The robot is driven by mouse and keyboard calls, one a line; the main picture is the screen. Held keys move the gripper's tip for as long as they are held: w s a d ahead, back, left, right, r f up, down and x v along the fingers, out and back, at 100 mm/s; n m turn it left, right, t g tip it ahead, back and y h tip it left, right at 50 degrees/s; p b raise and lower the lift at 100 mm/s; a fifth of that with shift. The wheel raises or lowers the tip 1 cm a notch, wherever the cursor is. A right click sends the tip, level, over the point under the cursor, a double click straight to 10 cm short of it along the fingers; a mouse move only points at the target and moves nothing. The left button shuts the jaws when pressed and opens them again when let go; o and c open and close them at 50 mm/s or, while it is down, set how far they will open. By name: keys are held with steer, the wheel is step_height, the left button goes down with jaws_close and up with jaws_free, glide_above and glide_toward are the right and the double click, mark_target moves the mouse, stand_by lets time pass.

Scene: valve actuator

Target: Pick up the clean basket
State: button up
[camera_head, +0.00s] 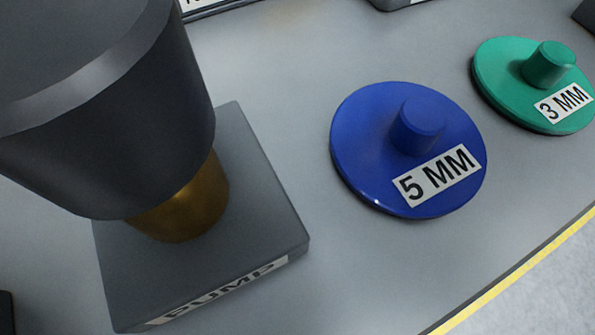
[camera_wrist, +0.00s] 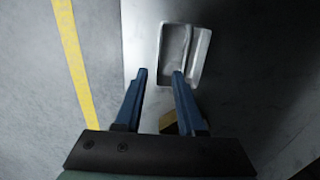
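In the wrist view, a small shallow rectangular metal tray or basket (camera_wrist: 172,50) with a pale rim lies beyond my fingertips. A ridge or divider runs along its inside. No label shows on it, so I cannot tell if it is the clean basket. My gripper (camera_wrist: 161,73) has two blue fingers, apart and with nothing held between them. The tips point at the tray's near end, and the distance is hard to judge. No basket and no gripper show in the head view.
In the head view, a block labelled PUMP (camera_head: 262,200) carries a brass neck (camera_head: 185,208) and a large dark cylinder (camera_head: 100,120). A blue 5 MM disc (camera_head: 365,130) and green 3 MM disc (camera_head: 505,75) lie right. A yellow edge stripe (camera_head: 530,265) shows.

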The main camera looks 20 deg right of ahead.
step_height(320, 180, down, 6)
steer(key=b, duration=0.3)
steer(key=shift+s+f, duration=0.1)
steer(key=shift+f, duration=0.1)
steer(key=f+b, duration=0.4)
steer(key=f, duration=0.1)
steer(key=shift+s+a+f, duration=0.1)
steer(key=shift+a, duration=0.25)
jaws_close()
stand_by(0.8)
